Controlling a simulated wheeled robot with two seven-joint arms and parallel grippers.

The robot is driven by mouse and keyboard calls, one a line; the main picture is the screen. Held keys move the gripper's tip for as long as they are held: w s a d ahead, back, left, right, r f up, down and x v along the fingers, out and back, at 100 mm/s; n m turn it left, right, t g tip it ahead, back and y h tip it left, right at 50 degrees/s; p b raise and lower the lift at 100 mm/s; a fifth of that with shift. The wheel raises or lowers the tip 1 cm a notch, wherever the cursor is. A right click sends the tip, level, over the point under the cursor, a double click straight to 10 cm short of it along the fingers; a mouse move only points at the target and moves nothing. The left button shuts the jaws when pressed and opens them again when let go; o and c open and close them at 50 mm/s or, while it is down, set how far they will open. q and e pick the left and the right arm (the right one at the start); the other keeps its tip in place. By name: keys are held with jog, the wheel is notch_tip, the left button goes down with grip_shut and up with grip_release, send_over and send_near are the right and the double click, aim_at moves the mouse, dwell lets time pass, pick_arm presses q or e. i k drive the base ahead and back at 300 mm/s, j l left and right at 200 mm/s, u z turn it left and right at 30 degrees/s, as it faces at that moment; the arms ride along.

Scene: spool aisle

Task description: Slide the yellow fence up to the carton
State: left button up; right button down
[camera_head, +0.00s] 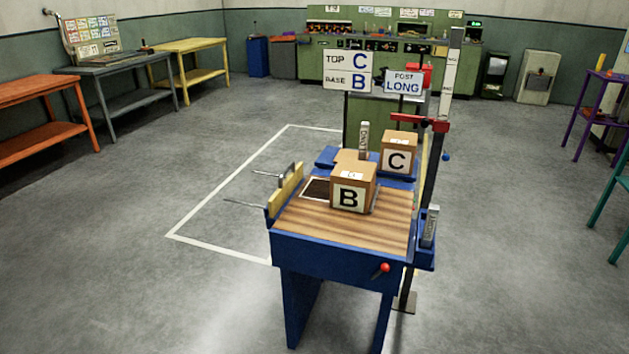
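The yellow fence (286,190) stands upright along the left edge of a blue bench with a wooden top (345,233). Thin metal rods stick out to the left behind it. A brown carton marked B (352,188) sits on the bench top, right of the fence, with a visible gap between them. A dark panel (315,188) shows in that gap. A second carton marked C (398,152) sits farther back on a blue support. Neither of my grippers shows in the head view.
A red knob (384,267) is on the bench front. A grey labelled block (430,226) sits in a blue holder at its right. A tall post with a red clamp (421,122) rises behind. Signs (347,71) read TOP C, BASE B. Open floor (150,290) lies left and in front.

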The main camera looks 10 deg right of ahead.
aim_at(284, 191)
jog(key=i+j, duration=1.7)
jog(key=l, duration=0.25)
jog(key=k+z, duration=0.05)
